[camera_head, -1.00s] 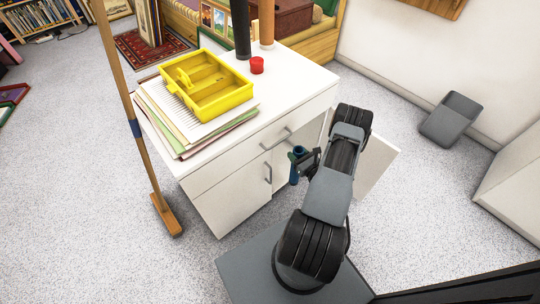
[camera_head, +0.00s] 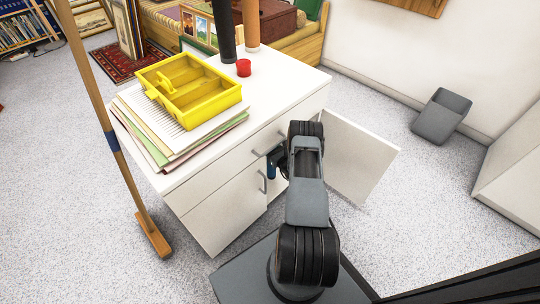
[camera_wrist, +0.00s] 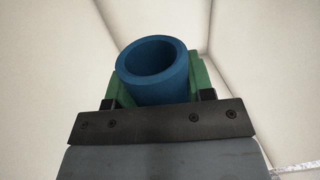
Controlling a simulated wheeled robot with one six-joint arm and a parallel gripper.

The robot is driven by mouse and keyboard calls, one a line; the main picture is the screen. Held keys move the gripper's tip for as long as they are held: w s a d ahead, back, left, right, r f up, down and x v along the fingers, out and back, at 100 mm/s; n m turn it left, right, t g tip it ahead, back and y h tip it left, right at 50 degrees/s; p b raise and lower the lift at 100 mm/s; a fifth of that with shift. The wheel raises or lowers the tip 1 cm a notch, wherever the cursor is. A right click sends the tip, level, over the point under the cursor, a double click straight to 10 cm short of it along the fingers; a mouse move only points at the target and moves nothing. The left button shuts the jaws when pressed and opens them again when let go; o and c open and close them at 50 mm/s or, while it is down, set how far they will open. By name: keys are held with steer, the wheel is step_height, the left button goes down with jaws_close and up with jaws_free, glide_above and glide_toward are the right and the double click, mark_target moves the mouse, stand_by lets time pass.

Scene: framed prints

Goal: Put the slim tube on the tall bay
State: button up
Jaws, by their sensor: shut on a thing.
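A blue hollow tube (camera_wrist: 150,70) is in my gripper (camera_wrist: 155,90), between its green finger pads, with its open end toward the wrist camera. In the head view, the tube (camera_head: 271,170) shows as a small dark blue piece below my gripper (camera_head: 279,158), partly hidden by my arm. The gripper is at the front of the white cabinet (camera_head: 220,200), by the opening on its right side. The right door (camera_head: 350,155) stands open. My arm hides most of the opening. The wrist view shows plain pale walls meeting at corners around the tube.
A broom (camera_head: 108,140) leans at the left. A grey bin (camera_head: 441,116) stands right.

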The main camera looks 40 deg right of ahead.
steer(key=shift+w+f+b, duration=0.25)
steer(key=shift+f+b, duration=0.25)
steer(key=shift+f, duration=0.55)
steer(key=shift+w+f+b, duration=0.25)
steer(key=shift+f+b, duration=0.2)
steer(key=shift+f, duration=0.7)
steer(key=shift+f, duration=0.1)
steer(key=o, duration=1.3)
steer(key=s+p, duration=0.3)
steer(key=s, duration=0.9)
steer(key=shift+d+r, duration=0.15)
steer(key=shift+r, duration=0.05)
